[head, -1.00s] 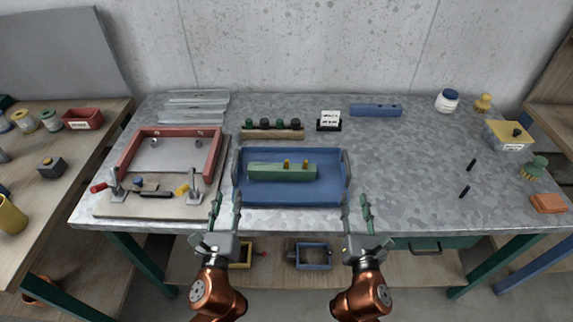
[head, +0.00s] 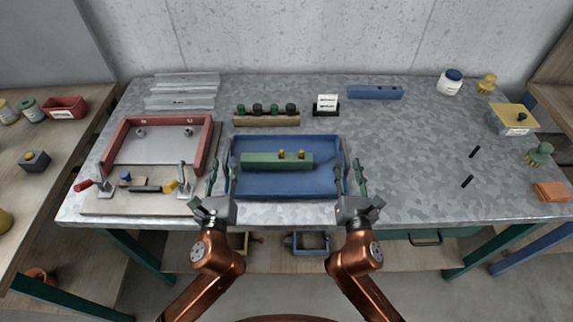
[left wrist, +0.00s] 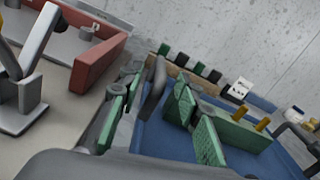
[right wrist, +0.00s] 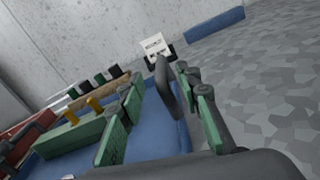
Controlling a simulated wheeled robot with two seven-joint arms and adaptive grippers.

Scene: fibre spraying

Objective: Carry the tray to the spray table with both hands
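The blue tray (head: 285,188) lies on the metal-topped table, with a raised dark handle at each end. A green block (head: 262,161) with two yellow pegs sits in it. My left gripper (head: 221,178) is open at the tray's left end. In the left wrist view its green-padded fingers stand on either side of the left handle (left wrist: 153,88), with gaps showing. My right gripper (head: 349,178) is open at the right end. In the right wrist view its fingers stand on either side of the right handle (right wrist: 165,85), apart from it.
A red-framed fixture with clamps (head: 200,158) stands close left of the tray. Behind the tray are a wooden rack with knobs (head: 266,119), a small sign (head: 327,104) and a blue bar (head: 375,92). The table's right half is mostly clear, with two black pegs (head: 467,181).

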